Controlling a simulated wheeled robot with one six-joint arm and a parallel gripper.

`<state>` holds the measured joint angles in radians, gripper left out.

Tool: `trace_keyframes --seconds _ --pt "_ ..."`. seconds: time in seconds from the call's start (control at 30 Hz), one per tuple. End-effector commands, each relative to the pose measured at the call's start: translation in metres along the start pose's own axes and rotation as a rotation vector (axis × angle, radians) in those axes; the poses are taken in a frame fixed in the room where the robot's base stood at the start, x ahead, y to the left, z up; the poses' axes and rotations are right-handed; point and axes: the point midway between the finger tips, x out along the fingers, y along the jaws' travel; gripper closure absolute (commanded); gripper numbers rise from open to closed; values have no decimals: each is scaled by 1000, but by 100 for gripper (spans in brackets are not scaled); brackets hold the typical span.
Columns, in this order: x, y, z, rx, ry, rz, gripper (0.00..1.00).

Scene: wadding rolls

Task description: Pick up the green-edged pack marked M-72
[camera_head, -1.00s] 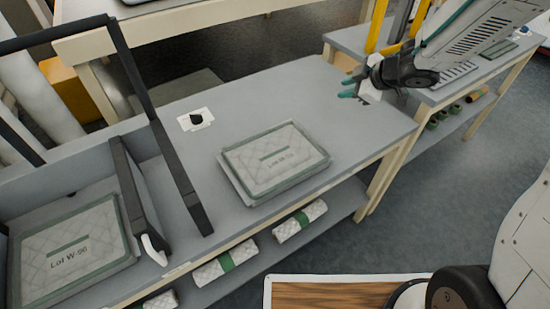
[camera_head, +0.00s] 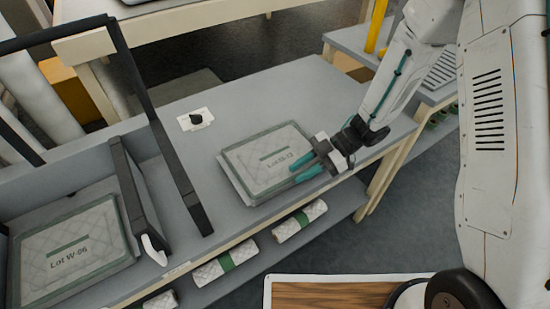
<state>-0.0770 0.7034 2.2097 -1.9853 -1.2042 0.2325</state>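A quilted, pale pack with a green edge (camera_head: 262,160) lies flat on the grey table, with a green bar and a lot label on top. The label is too blurred to read surely. A similar green-edged pack, which seems to read Lot W-06 (camera_head: 72,255), lies at the lower left inside a dark-framed station. My gripper (camera_head: 303,168) has teal fingers spread apart and is open, at the right edge of the middle pack. The fingers overlap the pack's right side in the picture; I cannot tell whether they touch it. Nothing shows between them.
The grey table (camera_head: 270,95) is clear behind the pack, except a white plate with a black knob (camera_head: 196,119). A black frame bar (camera_head: 180,180) stands to the left. Rolls with green bands (camera_head: 225,264) lie on the shelf below. Another table (camera_head: 350,38) stands behind right.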

Motion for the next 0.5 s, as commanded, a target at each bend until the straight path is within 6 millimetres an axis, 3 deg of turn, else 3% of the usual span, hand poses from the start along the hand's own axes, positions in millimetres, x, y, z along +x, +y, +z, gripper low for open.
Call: trace_keyframes --seconds 0.13,0.4,0.5 --pt "18 0 0 1 0 -2 74" --pt "21 0 0 0 -1 1 74" --pt "21 0 0 0 -1 1 99"
